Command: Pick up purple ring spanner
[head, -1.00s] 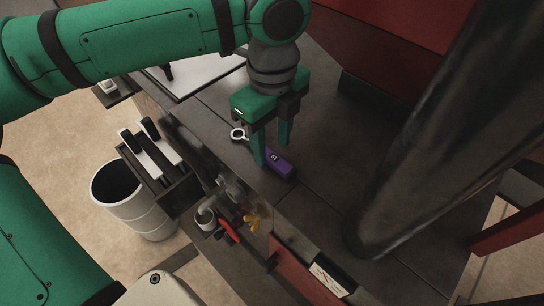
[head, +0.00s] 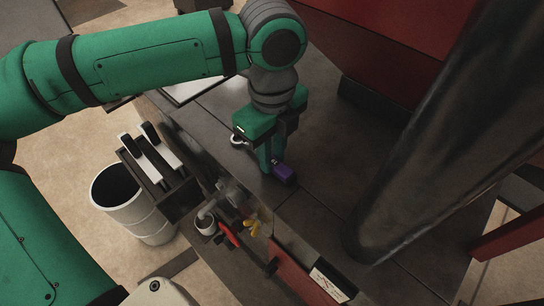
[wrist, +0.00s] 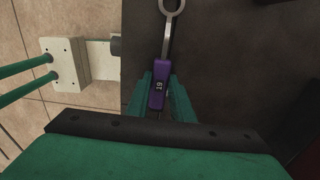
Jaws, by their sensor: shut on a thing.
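The purple ring spanner (head: 284,173) lies on the dark metal bench top, near its left edge. Its silver ring end shows left of my gripper in the head view. In the wrist view the spanner (wrist: 158,92) has a purple handle marked with a number, and its ring points to the top. My gripper (head: 271,168) is down at bench level, with its green fingers shut on the purple handle. In the wrist view the fingers (wrist: 160,100) stand on both sides of the handle. The middle of the handle is partly hidden by the fingers in the head view.
A thick dark column (head: 440,120) rises at the right, and a red machine part (head: 385,45) stands behind. A rack (head: 160,170) and tools with red and yellow handles (head: 229,234) hang off the bench's near side. A white bin (head: 150,222) stands on the floor.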

